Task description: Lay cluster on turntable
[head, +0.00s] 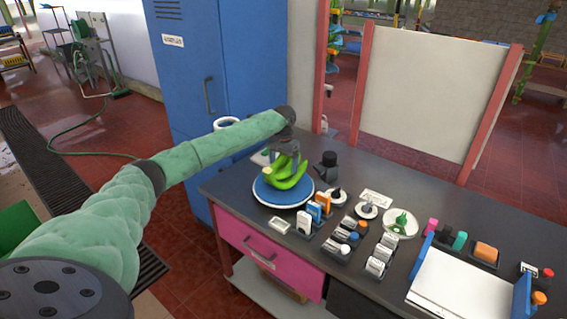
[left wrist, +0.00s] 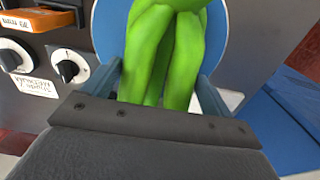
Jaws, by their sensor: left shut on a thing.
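A green banana cluster (head: 288,176) is at the blue round turntable (head: 270,195) on the dark counter. My left gripper (head: 286,150) is above it, shut on the cluster from the top. In the left wrist view the cluster (left wrist: 165,55) hangs between the two fingers, with the blue disc (left wrist: 218,45) behind it. Whether the cluster touches the disc I cannot tell. My right gripper is not in view.
Close to the turntable's right stand blue and orange boxes (head: 315,212), a dark upright object (head: 327,165) and small dials (head: 337,196). A white dish (head: 400,223) and a blue-sided paper tray (head: 455,290) lie farther right. A blue cabinet (head: 205,75) stands behind at left.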

